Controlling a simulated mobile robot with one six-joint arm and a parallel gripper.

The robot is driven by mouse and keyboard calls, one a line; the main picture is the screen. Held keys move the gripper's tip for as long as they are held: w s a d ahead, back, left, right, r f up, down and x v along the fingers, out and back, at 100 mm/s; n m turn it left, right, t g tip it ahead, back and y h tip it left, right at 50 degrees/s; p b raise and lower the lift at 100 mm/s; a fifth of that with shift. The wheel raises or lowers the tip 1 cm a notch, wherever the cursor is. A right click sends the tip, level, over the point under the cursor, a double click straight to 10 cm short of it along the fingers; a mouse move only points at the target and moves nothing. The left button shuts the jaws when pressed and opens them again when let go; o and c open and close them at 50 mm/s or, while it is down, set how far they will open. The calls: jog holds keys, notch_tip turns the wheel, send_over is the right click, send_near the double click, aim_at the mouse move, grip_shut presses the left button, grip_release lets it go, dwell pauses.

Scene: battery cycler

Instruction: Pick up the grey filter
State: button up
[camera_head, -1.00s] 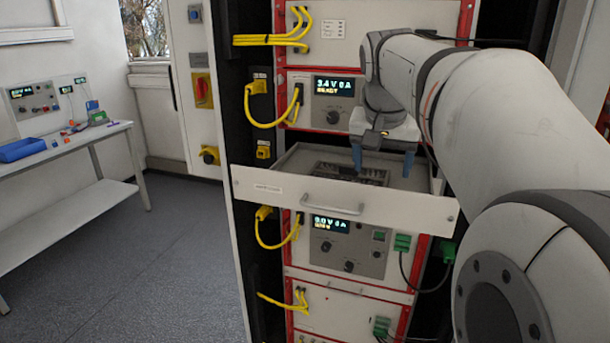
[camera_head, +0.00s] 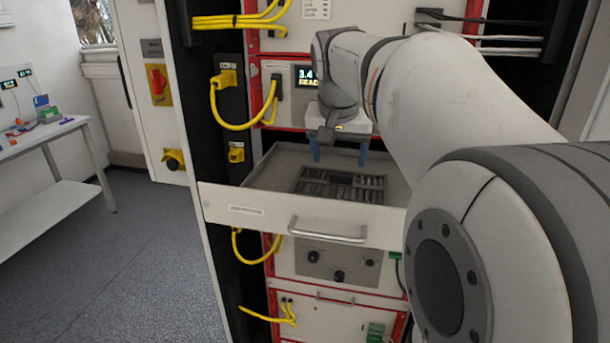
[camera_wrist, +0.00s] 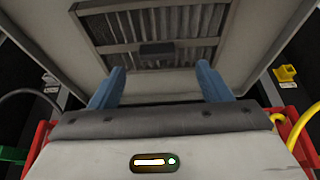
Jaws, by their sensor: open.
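The grey filter (camera_head: 342,185) is a dark slatted panel in a frame. It lies flat inside the open drawer (camera_head: 275,200) of the rack. My gripper (camera_head: 338,158) is open, with two blue fingers pointing down over the back part of the drawer. In the wrist view my gripper (camera_wrist: 160,78) has an empty gap between its fingers, with the tab just beyond. The fingers appear apart from the filter.
The drawer front with its metal handle (camera_head: 328,231) sticks out of the red-edged rack. Yellow cables (camera_head: 240,122) loop along the rack's left side. A workbench (camera_head: 40,135) stands at the far left. The floor (camera_head: 140,260) between is clear.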

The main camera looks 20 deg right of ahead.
aim_at(341, 173)
jog(key=x, duration=0.5)
jog(key=shift+w+d+p, duration=0.1)
jog(key=shift+d+p, duration=0.1)
jog(key=shift+p, duration=0.2)
jog(key=shift+f, duration=0.1)
jog(key=shift+c, duration=0.4)
jog(key=c, duration=1)
